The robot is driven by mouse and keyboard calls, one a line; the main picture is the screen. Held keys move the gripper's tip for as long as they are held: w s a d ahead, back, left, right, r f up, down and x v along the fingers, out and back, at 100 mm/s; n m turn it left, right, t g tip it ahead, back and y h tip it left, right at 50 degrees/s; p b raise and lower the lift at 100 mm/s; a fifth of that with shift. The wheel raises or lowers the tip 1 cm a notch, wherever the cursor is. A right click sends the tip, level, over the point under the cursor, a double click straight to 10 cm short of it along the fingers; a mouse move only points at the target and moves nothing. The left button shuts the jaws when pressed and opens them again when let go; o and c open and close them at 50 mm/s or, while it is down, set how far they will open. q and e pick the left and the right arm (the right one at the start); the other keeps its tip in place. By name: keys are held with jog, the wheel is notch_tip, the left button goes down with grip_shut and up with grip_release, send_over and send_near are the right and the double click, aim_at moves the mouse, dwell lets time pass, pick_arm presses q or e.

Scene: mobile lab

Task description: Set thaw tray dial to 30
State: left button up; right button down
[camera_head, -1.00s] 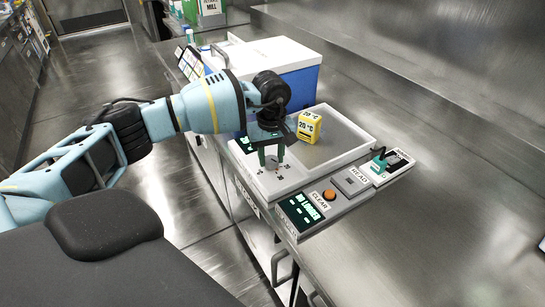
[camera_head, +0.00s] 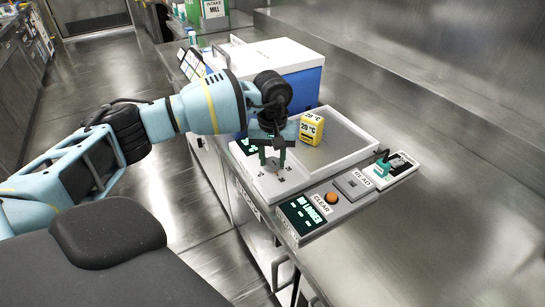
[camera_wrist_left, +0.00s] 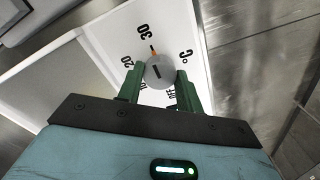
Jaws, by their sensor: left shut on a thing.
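The thaw tray (camera_head: 352,160) is a pale unit with a shallow recessed plate on the bench. Its dial (camera_wrist_left: 159,72) is a round grey knob with a dark line and an orange pointer. In the left wrist view the pointer is directed at or very near the 30 mark (camera_wrist_left: 144,30). The 20 mark (camera_wrist_left: 126,61) lies to its left. My left gripper (camera_head: 272,163) points down at the front left of the tray, its green fingers shut on opposite sides of the dial. My right gripper is out of view.
A yellow 20 °C block (camera_head: 312,127) stands at the plate's back left corner. In front are a NO LOGGER display (camera_head: 302,213), an orange CLEAR button (camera_head: 331,198) and a grey READ button (camera_head: 353,184). A blue-and-white cooler (camera_head: 285,60) stands behind. Bench space to the right is clear.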

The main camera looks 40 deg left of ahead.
aim_at(272, 161)
pick_arm(q)
jog(key=o, duration=1)
notch_tip(272, 161, up, 6)
jog(key=shift+r, duration=0.9)
